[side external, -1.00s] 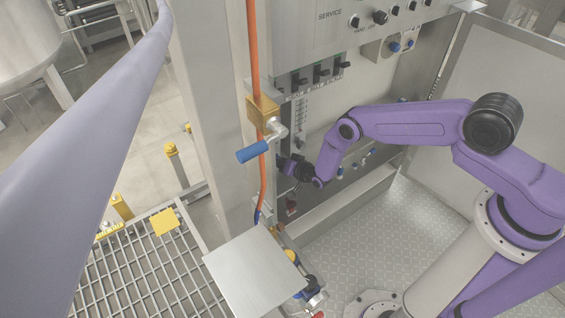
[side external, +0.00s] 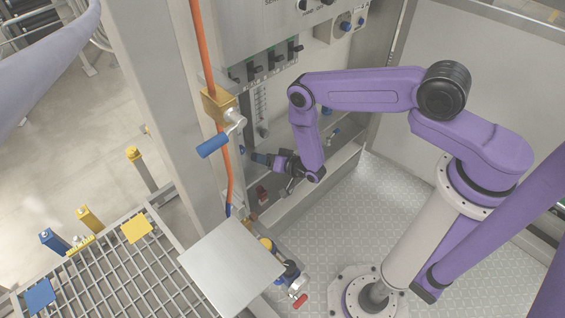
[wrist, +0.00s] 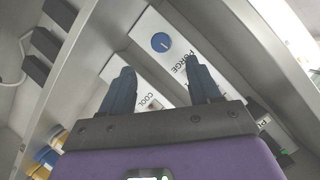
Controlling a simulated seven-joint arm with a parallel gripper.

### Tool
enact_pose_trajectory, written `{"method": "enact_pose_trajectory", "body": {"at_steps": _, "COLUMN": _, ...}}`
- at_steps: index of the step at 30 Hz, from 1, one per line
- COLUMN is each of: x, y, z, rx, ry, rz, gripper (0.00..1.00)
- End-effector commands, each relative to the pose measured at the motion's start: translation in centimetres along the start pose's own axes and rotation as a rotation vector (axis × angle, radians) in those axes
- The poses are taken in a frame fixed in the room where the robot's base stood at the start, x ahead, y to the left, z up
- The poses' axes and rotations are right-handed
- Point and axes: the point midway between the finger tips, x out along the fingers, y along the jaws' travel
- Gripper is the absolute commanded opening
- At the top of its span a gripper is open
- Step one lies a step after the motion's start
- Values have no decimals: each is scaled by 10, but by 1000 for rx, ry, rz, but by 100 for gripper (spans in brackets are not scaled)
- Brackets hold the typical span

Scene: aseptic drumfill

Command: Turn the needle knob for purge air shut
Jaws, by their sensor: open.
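In the wrist view a round blue knob (wrist: 161,42) with a pale mark across it sits on a white plate (wrist: 188,60) lettered PURGE. My gripper (wrist: 163,78) is open, with its two dark fingers spread apart and nothing between them. The knob shows beyond the fingertips, between their lines, apart from both. In the side view my gripper (side external: 258,157) is close to the lower part of the cabinet panel, below the row of black switches. I cannot make out the purge knob there.
A plate lettered COOL (wrist: 150,101) lies partly behind the fingers. In the side view a brass valve with a blue handle (side external: 213,145) on an orange hose (side external: 203,50) stands left of my gripper. A flat metal plate (side external: 232,262) is below.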

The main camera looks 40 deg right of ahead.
Motion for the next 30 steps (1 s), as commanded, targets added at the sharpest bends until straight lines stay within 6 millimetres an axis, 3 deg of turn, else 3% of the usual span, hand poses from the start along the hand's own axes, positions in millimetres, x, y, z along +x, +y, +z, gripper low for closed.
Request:
{"method": "enact_pose_trajectory", "body": {"at_steps": 6, "x": -36, "y": 0, "z": 0, "rx": -1, "ry": -3, "rz": 2, "gripper": 62}}
{"method": "enact_pose_trajectory", "body": {"at_steps": 13, "x": -64, "y": 0, "z": 0, "rx": 0, "ry": -1, "rz": 1, "gripper": 62}}
{"method": "enact_pose_trajectory", "body": {"at_steps": 30, "x": -71, "y": -4, "z": 1, "rx": -52, "ry": 3, "rz": 9, "gripper": 62}}
